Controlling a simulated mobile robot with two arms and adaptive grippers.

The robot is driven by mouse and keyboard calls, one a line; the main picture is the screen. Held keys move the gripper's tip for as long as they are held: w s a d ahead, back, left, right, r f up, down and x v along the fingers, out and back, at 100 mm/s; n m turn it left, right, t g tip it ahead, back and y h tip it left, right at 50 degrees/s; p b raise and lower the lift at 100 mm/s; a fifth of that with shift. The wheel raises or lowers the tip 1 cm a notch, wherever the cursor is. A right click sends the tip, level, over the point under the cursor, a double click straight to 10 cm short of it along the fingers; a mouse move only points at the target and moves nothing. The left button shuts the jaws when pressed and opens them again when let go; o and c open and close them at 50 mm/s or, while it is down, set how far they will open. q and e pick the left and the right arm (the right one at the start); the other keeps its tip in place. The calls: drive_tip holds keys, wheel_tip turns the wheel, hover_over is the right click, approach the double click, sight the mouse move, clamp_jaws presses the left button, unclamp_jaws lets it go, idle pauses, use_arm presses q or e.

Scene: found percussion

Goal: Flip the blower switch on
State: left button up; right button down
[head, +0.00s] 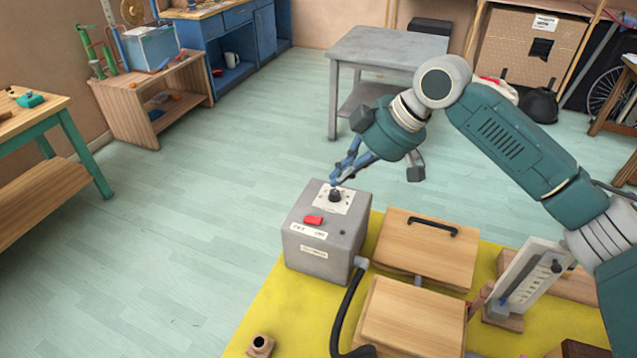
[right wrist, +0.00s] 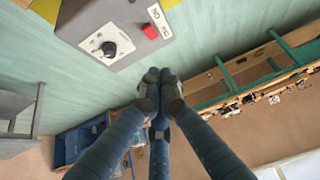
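The blower is a grey box (head: 325,245) at the front centre of the head view, with a black hose from its right side. A red switch (head: 313,220) sits on its top near the front, beside a white label; it also shows in the right wrist view (right wrist: 149,31). A black knob (head: 335,195) on a white dial plate is behind the switch. My right gripper (head: 337,182) has its blue fingers near the knob in the head view. In the right wrist view its fingertips (right wrist: 160,80) are together, empty, and apart from the box. My left gripper is not in view.
The box stands at the left edge of a yellow mat (head: 272,308). Wooden boxes (head: 428,246) and a white upright panel (head: 535,275) are to its right. A grey table (head: 388,47) stands behind. The floor left of the box is clear.

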drive_tip(key=p, duration=0.3)
hover_over(309, 219)
drive_tip(key=d, duration=0.2)
drive_tip(key=f, duration=0.7)
drive_tip(key=shift+s+a+f, duration=0.1)
drive_tip(key=shift+s+f, duration=0.05)
drive_tip(key=shift+s, duration=0.25)
drive_tip(key=f, duration=0.1)
drive_tip(key=f+p, duration=0.1)
drive_tip(key=f, duration=0.1)
drive_tip(key=shift+d+f, duration=0.2)
drive_tip(key=shift+f, duration=0.1)
drive_tip(key=shift+s+d+f, duration=0.1)
drive_tip(key=shift+d+f, duration=0.05)
drive_tip(key=shift+f, duration=0.3)
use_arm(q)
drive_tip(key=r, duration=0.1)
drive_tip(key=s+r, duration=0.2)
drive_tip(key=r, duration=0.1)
use_arm(e)
drive_tip(key=shift+f, duration=0.1)
